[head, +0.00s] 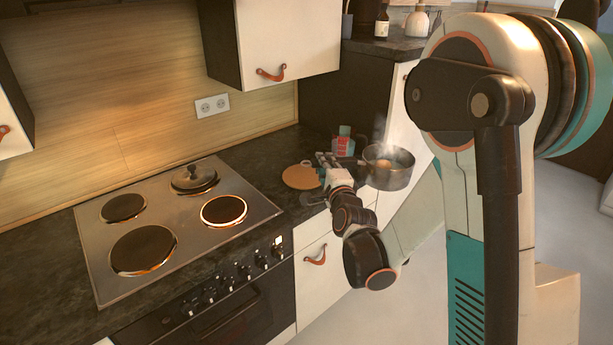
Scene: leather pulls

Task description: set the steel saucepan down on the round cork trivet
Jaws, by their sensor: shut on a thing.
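The steel saucepan (388,178) is to the right of my gripper, upright, with steam rising from it and something orange-brown inside. My gripper (335,168) is shut on the saucepan, seemingly by its handle at the left; the fingers and handle are small and hard to make out. The saucepan appears raised near the counter's front edge; its exact height cannot be told. The round cork trivet (298,177) lies flat on the dark counter, just left of my gripper.
A red and green item (343,143) stands on the counter behind my gripper. A tall cabinet (399,115) stands behind the saucepan.

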